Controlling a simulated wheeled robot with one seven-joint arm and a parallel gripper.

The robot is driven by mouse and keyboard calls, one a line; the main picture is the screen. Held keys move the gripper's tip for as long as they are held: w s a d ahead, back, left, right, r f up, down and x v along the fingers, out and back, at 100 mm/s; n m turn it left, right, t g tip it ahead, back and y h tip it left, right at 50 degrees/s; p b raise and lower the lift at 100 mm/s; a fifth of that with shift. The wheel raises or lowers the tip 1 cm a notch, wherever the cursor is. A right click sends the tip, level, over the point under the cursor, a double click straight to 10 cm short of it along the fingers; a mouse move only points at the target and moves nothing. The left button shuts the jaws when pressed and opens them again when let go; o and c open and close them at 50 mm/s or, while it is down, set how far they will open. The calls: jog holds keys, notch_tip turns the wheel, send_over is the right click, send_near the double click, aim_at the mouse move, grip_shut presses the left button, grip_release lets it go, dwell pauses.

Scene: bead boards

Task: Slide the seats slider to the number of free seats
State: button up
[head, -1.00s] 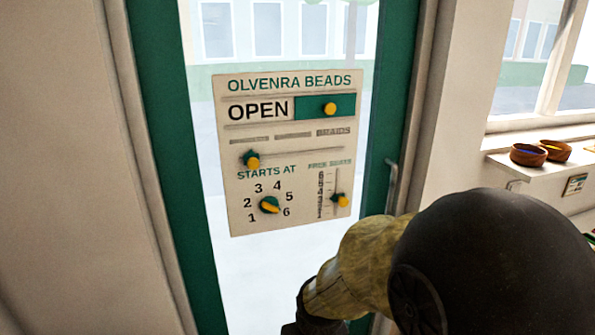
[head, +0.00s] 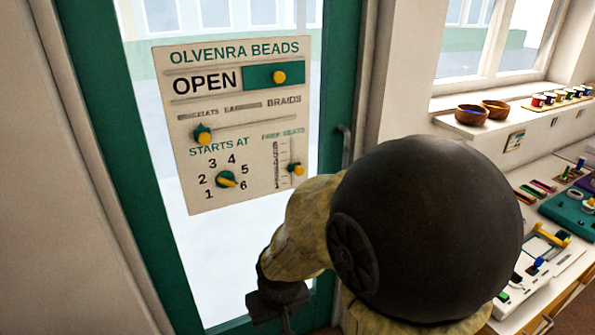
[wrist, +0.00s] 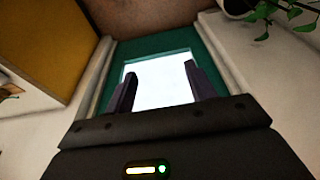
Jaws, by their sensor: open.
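The sign board (head: 190,150) hangs on the glass of the green-framed door. Its seats slider (head: 297,169), a yellow knob on a dark green base, sits on a short vertical track at the lower right, a little below mid-track. The small numbers left of the track are too blurred to read surely. My gripper (head: 287,324) hangs below the board, apart from it, partly cut off by the picture's lower edge. In the wrist view my gripper (wrist: 160,88) is open and empty, with bright door glass between its fingers. The board is not in that view.
The board also bears an OPEN slide (head: 278,77), a horizontal braids slider (head: 203,134) and a starts-at dial (head: 227,180) pointing near 6. A door handle (head: 346,145) is at the right. Bowls (head: 472,115) stand on a sill; a worktable with bead tools is further right.

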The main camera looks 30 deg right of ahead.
aim_at(300, 172)
jog(key=w+d+t, duration=0.1)
jog(key=w+d, duration=0.1)
jog(key=w, duration=0.1)
jog(key=w+d+f+t+b, duration=0.1)
jog(key=w+d, duration=0.1)
jog(key=w, duration=0.2)
jog(key=w+d+t, duration=0.1)
jog(key=w+d, duration=0.1)
jog(key=w, duration=0.2)
jog(key=shift+w+d+f+t+h, duration=0.1)
jog(key=shift+d+f+t+h, duration=0.1)
jog(key=shift+f+t+h, duration=0.1)
jog(key=w+d+t+b, duration=0.2)
jog(key=w+d+t, duration=0.2)
jog(key=w+d, duration=0.4)
jog(key=w+d+r+t, duration=0.1)
jog(key=d+r+t, duration=0.1)
jog(key=d, duration=0.1)
jog(key=w+d+r+t, duration=0.1)
jog(key=d+r+t, duration=0.1)
jog(key=d+t, duration=0.1)
jog(key=w+d+r+t+b, duration=0.1)
jog(key=w+d+r+t, duration=0.1)
jog(key=d, duration=0.3)
jog(key=shift+d+r+t, duration=0.1)
jog(key=shift+r+t, duration=0.2)
jog(key=shift+r, duration=0.1)
